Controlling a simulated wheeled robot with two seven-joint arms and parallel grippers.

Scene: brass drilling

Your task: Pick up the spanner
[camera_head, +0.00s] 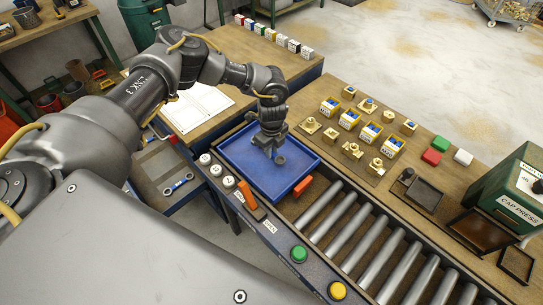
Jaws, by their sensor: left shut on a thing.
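My left gripper (268,143) reaches down over the blue tray (233,150) and is shut on a dark grey piece with a ring-shaped end (280,159). It looks like the end of a spanner; the rest is hidden by the gripper or blends into the tray. I cannot tell whether it touches the tray floor. Another spanner with a blue handle (179,184) lies in the open drawer at the left, apart from the gripper. My right gripper is not in view.
An orange block (302,187) lies at the tray's near right edge. A roller conveyor (338,223) runs along the front right. Brass parts and small yellow boxes (370,131) stand on the bench behind it. A green cap press (510,195) stands at the right.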

